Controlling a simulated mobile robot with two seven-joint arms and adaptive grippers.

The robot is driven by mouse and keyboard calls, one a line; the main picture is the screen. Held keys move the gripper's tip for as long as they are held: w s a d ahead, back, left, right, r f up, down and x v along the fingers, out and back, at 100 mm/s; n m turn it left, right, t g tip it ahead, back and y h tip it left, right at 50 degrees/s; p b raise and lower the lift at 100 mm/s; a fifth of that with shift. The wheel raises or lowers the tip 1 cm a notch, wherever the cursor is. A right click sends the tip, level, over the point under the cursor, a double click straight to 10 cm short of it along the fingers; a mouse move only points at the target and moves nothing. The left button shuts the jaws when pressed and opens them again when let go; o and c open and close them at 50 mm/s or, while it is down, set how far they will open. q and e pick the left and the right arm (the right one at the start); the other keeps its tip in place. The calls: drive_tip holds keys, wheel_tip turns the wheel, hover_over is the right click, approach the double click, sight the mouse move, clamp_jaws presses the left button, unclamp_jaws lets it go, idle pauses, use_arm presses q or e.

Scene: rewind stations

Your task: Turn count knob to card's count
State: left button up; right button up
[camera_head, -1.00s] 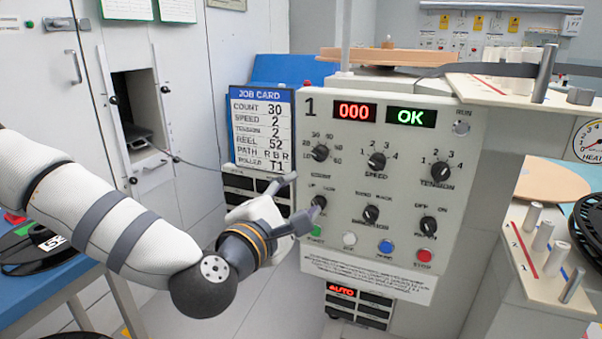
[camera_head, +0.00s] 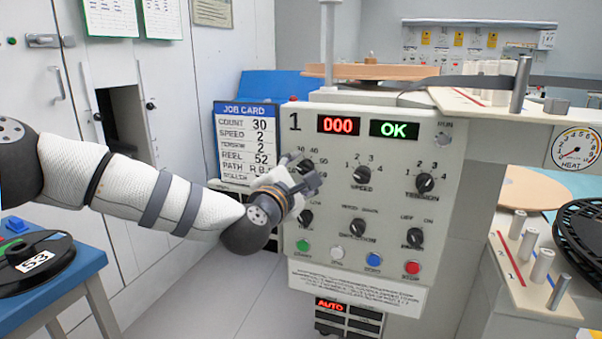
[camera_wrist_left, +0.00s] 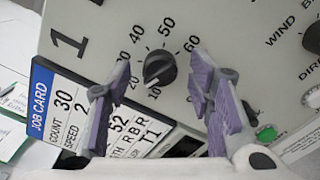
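The count knob (camera_head: 305,167) is a dark round knob at the upper left of the grey station panel, partly behind my left gripper in the head view. In the left wrist view the count knob (camera_wrist_left: 160,68) shows with numerals 10 to 60 around it, and its pale mark appears to point near 10. The job card (camera_head: 246,140) reads COUNT 30, and it also shows in the wrist view (camera_wrist_left: 75,112). My left gripper (camera_head: 309,182) is open and empty, its two fingers apart in front of the panel on either side of the knob's view. My right gripper is not in view.
The speed knob (camera_head: 362,174) and tension knob (camera_head: 425,183) sit right of the count knob, with more knobs and coloured buttons below. The display (camera_head: 338,125) reads 000 and another (camera_head: 394,129) reads OK. A blue table (camera_head: 60,295) with a black reel stands left.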

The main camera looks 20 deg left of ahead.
use_arm(q)
clamp_jaws()
drive_tip(key=shift+r+m, duration=0.1)
drive_tip(key=shift+m, duration=0.2)
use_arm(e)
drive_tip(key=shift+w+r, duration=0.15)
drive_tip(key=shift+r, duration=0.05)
use_arm(q)
drive_tip(key=m+p, duration=0.2)
drive_tip(key=m, duration=0.1)
drive_tip(key=shift+r+m, duration=0.15)
drive_tip(key=shift+m, duration=0.15)
drive_tip(key=shift+m+p, duration=0.85)
drive_tip(key=shift+m, duration=1.35)
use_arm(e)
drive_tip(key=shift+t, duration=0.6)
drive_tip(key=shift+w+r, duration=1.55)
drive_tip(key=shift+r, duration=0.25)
use_arm(q)
drive_tip(key=shift+f, duration=0.2)
drive_tip(key=shift+o, duration=0.4)
unclamp_jaws()
